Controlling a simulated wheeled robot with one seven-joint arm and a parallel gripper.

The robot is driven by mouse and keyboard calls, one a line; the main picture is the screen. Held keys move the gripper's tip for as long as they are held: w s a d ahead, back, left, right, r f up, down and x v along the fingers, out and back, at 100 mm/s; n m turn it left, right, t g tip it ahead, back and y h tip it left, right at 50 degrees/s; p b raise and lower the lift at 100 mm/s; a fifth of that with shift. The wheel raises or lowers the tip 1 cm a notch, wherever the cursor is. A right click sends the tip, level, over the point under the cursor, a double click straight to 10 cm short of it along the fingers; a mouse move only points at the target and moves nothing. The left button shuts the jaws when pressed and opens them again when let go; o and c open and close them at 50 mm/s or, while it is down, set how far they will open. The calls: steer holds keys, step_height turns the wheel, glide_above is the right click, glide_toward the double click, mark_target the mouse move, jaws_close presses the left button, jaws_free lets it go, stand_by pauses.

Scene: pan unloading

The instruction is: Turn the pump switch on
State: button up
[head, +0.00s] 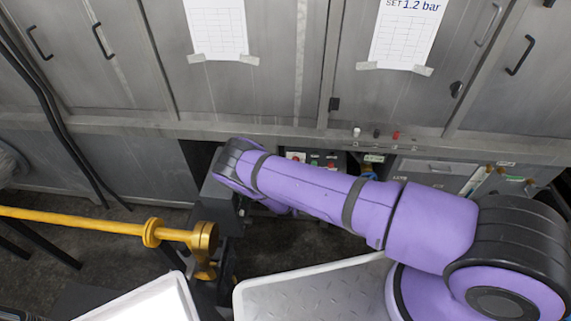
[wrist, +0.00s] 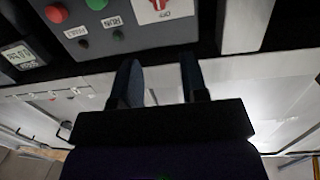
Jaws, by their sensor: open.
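A red switch (wrist: 157,4) on a white plate is cut by the top edge of the wrist view. A label beside it seems to read OFF, upside down; I cannot read the switch's setting. It is on a dark grey control panel (wrist: 85,48), which also shows in the head view (head: 328,158) behind my arm. My gripper (wrist: 160,85) is open and empty. Its two dark fingers point towards the panel, below the switch in the wrist view, apart from it. In the head view my arm hides the fingers.
The panel also carries a red button (wrist: 57,13), a green button (wrist: 118,35) and small labels. Grey metal cabinets (head: 270,80) stand behind. A yellow bar (head: 90,220) is at the left, and a pale tray (head: 310,285) is in front.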

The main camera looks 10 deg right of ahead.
step_height(320, 180, down, 4)
steer(key=s+r+n+t, duration=0.1)
steer(key=s+t, duration=0.1)
steer(key=x, duration=1)
steer(key=shift+w+a+f+y, duration=0.25)
steer(key=shift+a+f+y, duration=0.15)
steer(key=shift+f, duration=0.1)
steer(key=shift+c, duration=0.2)
jaws_close()
